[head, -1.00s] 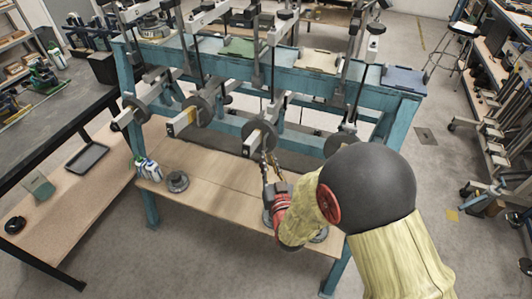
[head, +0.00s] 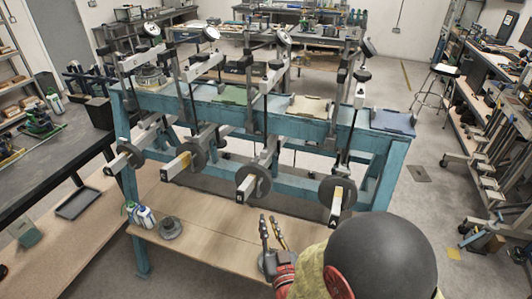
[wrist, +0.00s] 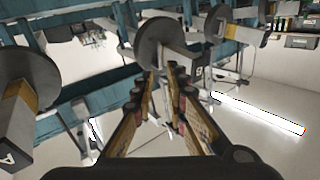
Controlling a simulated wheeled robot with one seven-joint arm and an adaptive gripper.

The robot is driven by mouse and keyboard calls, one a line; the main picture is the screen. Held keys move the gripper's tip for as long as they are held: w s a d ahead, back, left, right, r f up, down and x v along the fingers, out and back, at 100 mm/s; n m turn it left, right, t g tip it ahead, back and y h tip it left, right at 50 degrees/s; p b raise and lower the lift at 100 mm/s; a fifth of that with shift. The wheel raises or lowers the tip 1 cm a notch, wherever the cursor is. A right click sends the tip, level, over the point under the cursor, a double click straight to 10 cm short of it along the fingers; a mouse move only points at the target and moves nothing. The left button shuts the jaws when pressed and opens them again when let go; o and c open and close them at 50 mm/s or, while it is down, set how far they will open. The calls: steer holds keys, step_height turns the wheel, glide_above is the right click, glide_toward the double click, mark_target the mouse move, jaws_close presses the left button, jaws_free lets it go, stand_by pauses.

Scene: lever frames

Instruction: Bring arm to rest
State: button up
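My gripper (head: 270,222) is at the lower middle of the head view, in front of the lever frame. Its two fingers are apart with nothing between them. In the wrist view the fingers (wrist: 162,75) also stand apart and empty. A lever with a grey disc (head: 254,183) is just beyond the fingertips in the head view, with a visible gap. Another disc lever (head: 337,196) is to the right of it, and two more, one with a yellow band (head: 180,164), are to the left. My arm hides part of the lower right.
The teal frame (head: 355,137) spans the middle, with a wooden lower shelf (head: 190,245) under the levers. Bottles (head: 140,214) and a round metal piece (head: 170,228) stand on the shelf. A dark bench is at left. Open floor lies to the right.

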steer(key=shift+f, duration=0.1)
steer(key=s+f+g, duration=0.3)
steer(key=f+g, duration=0.2)
steer(key=f, duration=0.6)
steer(key=s+d+f+n+g+h, duration=0.1)
steer(key=s+f+n+g+h, duration=0.15)
steer(key=s+g, duration=0.4)
steer(key=s+d+r+m, duration=0.1)
steer(key=s+d+r, duration=0.3)
steer(key=r, duration=0.6)
steer(key=s+d+r+m+h, duration=0.1)
steer(key=s+d+r, duration=0.3)
steer(key=d+r, duration=0.3)
steer(key=s+d+r+m, duration=0.1)
steer(key=s+d+r, duration=0.4)
steer(key=r, duration=0.7)
steer(key=shift+d+r+m, duration=0.25)
steer(key=shift+r+m, duration=0.1)
steer(key=shift+r, duration=0.05)
steer(key=shift+o, duration=0.2)
steer(key=shift+g+h, duration=0.25)
